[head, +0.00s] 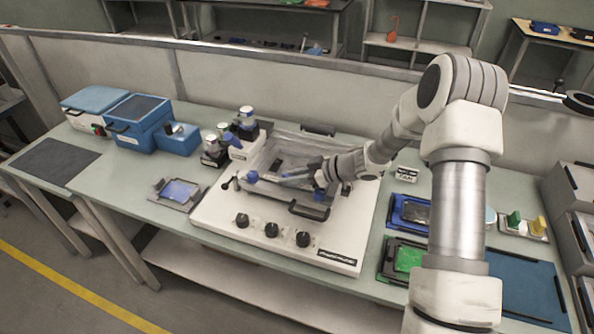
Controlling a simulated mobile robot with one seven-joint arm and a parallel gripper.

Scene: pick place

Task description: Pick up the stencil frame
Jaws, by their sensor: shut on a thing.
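The stencil frame (290,137) looks like a shallow, grey metal-rimmed frame. It lies over the white bench machine (223,212), with a black handle (309,210) at its front and another at its back. My gripper (322,178) reaches in from the right, low over the frame's right front part, and is shut on it. The fingertips are small and dark here, so the exact grip point is unclear. A thin bluish bar with a blue end (253,177) lies to the left of my gripper. I cannot tell whether the frame is raised from the machine.
A small dark tray with a bluish plate (180,190) lies left of the machine. Blue boxes (137,120) and bottles (246,118) stand behind it. Blue and green trays (407,258) lie to the right. A low partition runs along the back. Some bench is clear at front left.

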